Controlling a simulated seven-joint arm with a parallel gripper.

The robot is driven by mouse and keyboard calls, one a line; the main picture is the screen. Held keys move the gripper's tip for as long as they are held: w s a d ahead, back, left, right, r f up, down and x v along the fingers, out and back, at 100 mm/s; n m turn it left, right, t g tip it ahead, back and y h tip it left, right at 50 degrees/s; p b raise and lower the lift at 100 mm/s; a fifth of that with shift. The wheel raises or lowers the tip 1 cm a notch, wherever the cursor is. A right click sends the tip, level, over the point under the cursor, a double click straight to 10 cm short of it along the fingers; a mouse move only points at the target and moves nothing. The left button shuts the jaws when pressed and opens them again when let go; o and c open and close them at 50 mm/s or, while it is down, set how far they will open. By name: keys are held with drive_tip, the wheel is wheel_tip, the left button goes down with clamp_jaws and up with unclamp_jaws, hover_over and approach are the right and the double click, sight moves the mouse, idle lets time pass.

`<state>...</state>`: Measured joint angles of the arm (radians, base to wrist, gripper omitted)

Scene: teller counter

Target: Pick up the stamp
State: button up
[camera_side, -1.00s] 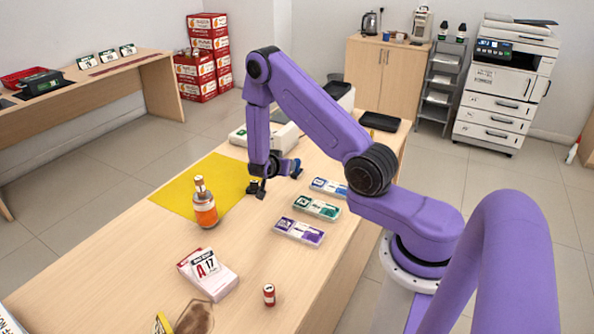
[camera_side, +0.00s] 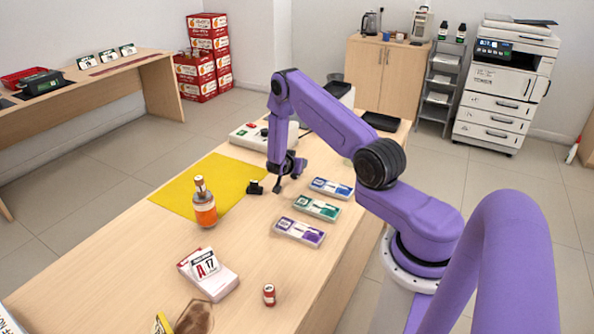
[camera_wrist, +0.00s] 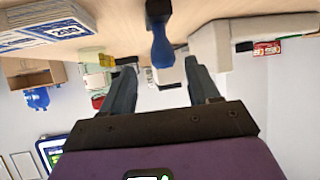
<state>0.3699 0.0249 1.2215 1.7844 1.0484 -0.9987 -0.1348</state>
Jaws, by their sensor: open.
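The stamp shows in the wrist view as a blue handle (camera_wrist: 162,48) with a dark part above it in the picture. It stands between and beyond the two fingers of my gripper (camera_wrist: 160,72), with visible space on both sides of it. In the side view my gripper (camera_side: 284,182) is low over the counter, just right of the yellow mat's corner. There it hides most or all of the blue-handled stamp. My gripper is open and holds nothing.
A small black object (camera_side: 255,188) sits at the yellow mat's (camera_side: 180,193) right edge, just left of my gripper. Blue (camera_side: 331,188), green (camera_side: 316,208) and purple (camera_side: 299,232) boxes lie to the right. An orange-labelled bottle (camera_side: 205,208) stands left; a pale machine (camera_side: 247,138) is behind.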

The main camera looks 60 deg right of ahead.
drive_tip(key=d+f, duration=0.1)
drive_tip(key=w+d+f, duration=0.1)
drive_tip(key=shift+d+f, duration=0.3)
drive_tip(key=shift+d, duration=0.05)
drive_tip(key=shift+w+d+f, duration=0.1)
drive_tip(key=shift+d+f, duration=0.2)
drive_tip(key=shift+d, duration=0.3)
drive_tip(key=c, duration=1.1)
